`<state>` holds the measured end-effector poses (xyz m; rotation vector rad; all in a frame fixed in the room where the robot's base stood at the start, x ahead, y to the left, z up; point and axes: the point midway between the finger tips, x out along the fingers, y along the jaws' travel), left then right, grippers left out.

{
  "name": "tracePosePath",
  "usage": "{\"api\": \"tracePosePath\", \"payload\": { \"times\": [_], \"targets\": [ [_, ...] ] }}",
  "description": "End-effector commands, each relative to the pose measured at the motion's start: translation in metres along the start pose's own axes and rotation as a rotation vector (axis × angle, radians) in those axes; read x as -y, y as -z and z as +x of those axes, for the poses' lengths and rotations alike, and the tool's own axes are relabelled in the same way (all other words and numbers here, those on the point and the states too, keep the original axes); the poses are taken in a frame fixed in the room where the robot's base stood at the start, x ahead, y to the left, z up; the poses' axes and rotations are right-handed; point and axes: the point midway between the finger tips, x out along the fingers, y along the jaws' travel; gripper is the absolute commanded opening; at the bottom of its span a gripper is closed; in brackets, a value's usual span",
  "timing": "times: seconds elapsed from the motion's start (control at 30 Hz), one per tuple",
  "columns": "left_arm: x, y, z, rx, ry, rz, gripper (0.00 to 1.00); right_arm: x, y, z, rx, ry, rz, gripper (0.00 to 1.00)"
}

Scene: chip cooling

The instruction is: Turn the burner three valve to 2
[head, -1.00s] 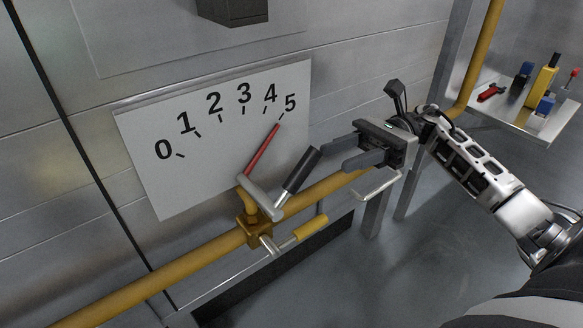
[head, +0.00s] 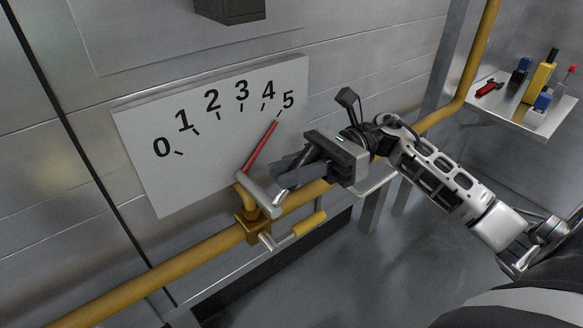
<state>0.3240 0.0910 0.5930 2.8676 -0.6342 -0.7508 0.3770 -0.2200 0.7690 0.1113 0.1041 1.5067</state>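The valve's red pointer (head: 260,146) points at the 5 mark on the white dial plate (head: 160,185), which is numbered 0 to 5. The valve's grey metal arm (head: 260,196) sits above a brass fitting (head: 252,227) on the yellow pipe. My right gripper (head: 281,174) reaches in from the right, with its fingers at the valve's dark handle. The fingers and hand cover most of that handle. Whether they grip it or only surround it I cannot tell. My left gripper is not in view.
The yellow pipe (head: 150,288) runs along the wall below the dial. A second, yellow-gripped handle (head: 309,224) sticks out below the valve. A shelf (head: 490,110) with several small tools and bottles stands at the right. A dark box (head: 230,8) is above the dial.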

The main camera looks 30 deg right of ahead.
Motion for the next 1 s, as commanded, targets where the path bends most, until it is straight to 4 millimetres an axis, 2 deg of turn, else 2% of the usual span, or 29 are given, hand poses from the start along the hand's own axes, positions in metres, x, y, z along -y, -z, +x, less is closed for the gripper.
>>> {"api": "tracePosePath", "payload": {
  "times": [0.03, 0.07, 0.47, 0.67, 1.0],
  "targets": [
    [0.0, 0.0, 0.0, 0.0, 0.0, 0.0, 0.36, 0.0, 0.0, 0.0, 0.0, 0.0, 0.0, 0.07],
    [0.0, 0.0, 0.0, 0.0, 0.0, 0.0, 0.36, 0.0, 0.0, 0.0, 0.0, 0.0, 0.0, 0.0],
    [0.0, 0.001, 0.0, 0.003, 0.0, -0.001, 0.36, -0.001, -0.003, 0.002, -0.054, 0.006, -0.01, 0.0],
    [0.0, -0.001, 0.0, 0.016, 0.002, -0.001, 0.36, -0.003, -0.007, 0.009, -0.174, 0.022, -0.028, 0.0],
    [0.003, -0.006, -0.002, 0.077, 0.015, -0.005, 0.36, -0.006, -0.015, 0.028, -0.477, 0.066, -0.075, 0.0]
  ]
}}
